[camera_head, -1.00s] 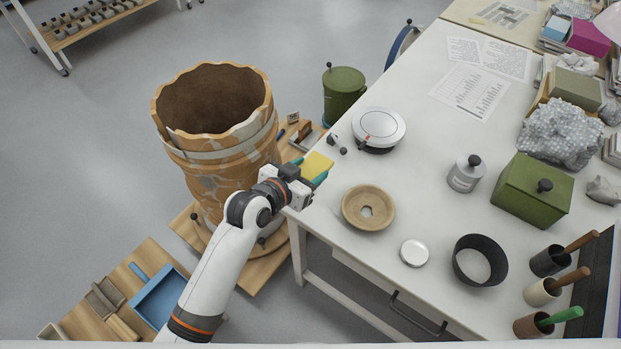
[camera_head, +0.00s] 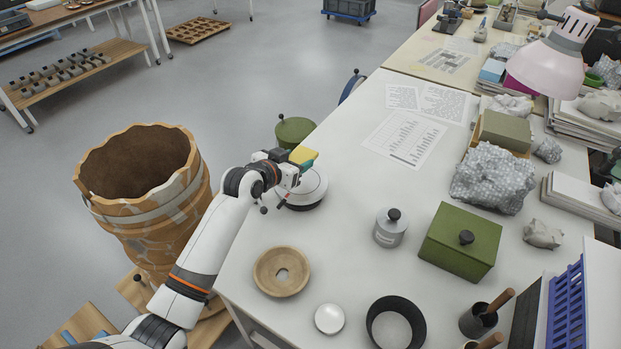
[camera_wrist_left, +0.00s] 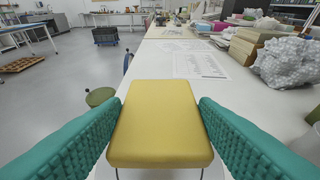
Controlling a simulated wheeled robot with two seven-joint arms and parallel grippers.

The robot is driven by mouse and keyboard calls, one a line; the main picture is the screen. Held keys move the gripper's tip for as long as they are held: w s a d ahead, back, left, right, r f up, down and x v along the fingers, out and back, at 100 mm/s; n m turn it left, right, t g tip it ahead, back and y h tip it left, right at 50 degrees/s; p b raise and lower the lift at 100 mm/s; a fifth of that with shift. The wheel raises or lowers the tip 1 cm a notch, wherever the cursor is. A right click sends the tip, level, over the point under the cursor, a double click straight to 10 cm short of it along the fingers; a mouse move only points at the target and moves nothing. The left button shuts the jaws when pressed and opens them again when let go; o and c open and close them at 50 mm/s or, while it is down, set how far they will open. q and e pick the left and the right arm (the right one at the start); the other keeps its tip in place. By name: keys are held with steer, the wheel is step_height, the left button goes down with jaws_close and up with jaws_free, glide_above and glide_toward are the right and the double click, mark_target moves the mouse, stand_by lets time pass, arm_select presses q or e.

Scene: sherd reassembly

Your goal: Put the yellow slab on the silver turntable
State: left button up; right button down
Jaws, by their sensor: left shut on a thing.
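The yellow slab (camera_head: 303,155) is held in my left gripper (camera_head: 296,160), in the head view over the back part of the silver turntable (camera_head: 312,190). In the left wrist view the slab (camera_wrist_left: 160,124) lies flat between the two green finger pads, which are shut on it. The turntable is a round silver disc on a dark base near the left edge of the white table; the gripper and slab hide part of it. I cannot tell the exact gap between slab and disc. My right gripper is not in view.
The large patched pot (camera_head: 150,200) stands left of the table. Printed papers lie behind the turntable on otherwise clear table.

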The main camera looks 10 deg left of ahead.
arm_select(q)
step_height(320, 180, down, 2)
steer(key=shift+s+a+f, duration=0.1)
steer(key=shift+a+f, duration=0.05)
steer(key=shift+f, duration=2.15)
steer(key=shift+f, duration=0.1)
steer(key=o, duration=1)
steer(key=v, duration=1.2)
